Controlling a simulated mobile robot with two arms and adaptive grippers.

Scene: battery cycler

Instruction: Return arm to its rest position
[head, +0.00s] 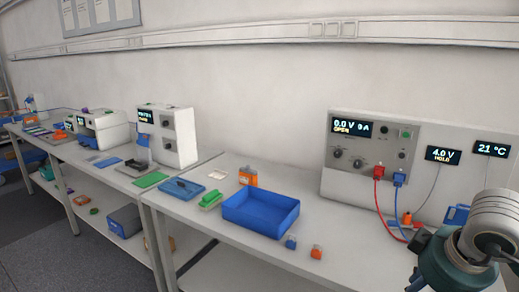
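Part of my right arm (455,262), a teal joint with a silver cylinder, shows at the lower right corner, in front of the bench's right end. No gripper fingers can be made out on it, so my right gripper is out of view. My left arm and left gripper do not show either.
A blue tray (238,215) sits on the bench (325,275), with small blue (291,242) and orange (316,252) blocks before it. Behind my arm stands a grey cycler (350,185) with red and blue cables (379,195). A white instrument (180,150) stands further left.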

